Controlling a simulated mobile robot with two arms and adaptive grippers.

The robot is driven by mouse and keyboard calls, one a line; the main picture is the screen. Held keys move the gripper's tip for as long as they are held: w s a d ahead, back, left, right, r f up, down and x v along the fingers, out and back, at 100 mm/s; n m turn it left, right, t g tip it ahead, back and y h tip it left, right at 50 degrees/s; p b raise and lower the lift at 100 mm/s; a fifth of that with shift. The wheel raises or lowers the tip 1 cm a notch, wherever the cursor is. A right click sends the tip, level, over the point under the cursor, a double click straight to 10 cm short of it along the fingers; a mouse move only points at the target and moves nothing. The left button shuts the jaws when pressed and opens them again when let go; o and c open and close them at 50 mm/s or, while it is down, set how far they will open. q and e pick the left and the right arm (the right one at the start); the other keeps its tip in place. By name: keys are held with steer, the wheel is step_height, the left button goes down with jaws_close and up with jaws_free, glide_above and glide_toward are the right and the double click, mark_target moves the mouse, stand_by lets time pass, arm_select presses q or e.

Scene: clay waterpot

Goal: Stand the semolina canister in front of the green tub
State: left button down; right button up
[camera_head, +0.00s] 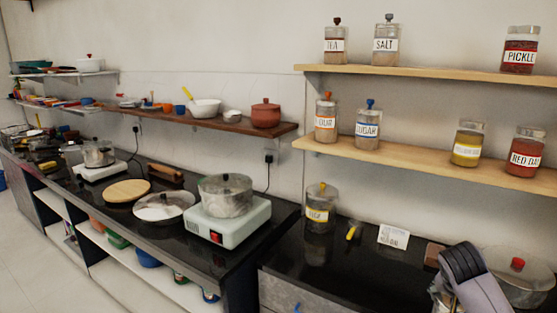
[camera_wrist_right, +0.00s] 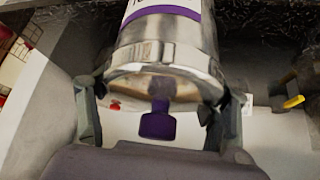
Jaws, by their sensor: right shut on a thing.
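My right gripper (camera_wrist_right: 157,112) is shut on a metal and glass canister (camera_wrist_right: 170,62) with a purple band and a purple lid knob. Its label is cut off, so I cannot read whether it says semolina. In the head view my right arm (camera_head: 468,270) is low at the right, over the black counter, and it hides most of the held canister. A green tub (camera_head: 118,240) stands on the shelf below the left counter, between an orange and a blue one. My left gripper is not in view.
A lidded jar (camera_head: 320,208), a yellow-handled tool (camera_head: 353,232) and a white card (camera_head: 393,237) are on the right counter. A lidded pan (camera_head: 522,278) is at far right. Labelled jars fill the wooden shelves above. A stove (camera_head: 232,225) with a pot stands left.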

steer(key=s+a+r+n+y, duration=0.1)
steer(key=s+a+r+n, duration=0.1)
steer(key=a, duration=0.5)
steer(key=s+a+r+n+t+y, duration=0.1)
steer(key=s+a+n+y, duration=0.1)
steer(key=s+a+n, duration=0.2)
steer(key=s+a+r+n+t+y, duration=0.1)
steer(key=s+a+r+n+y, duration=0.1)
steer(key=s+a+n, duration=0.2)
steer(key=s+a, duration=0.3)
steer(key=a, duration=0.5)
steer(key=shift+a+r, duration=0.2)
steer(key=shift+r, duration=0.15)
steer(key=shift+w, duration=0.15)
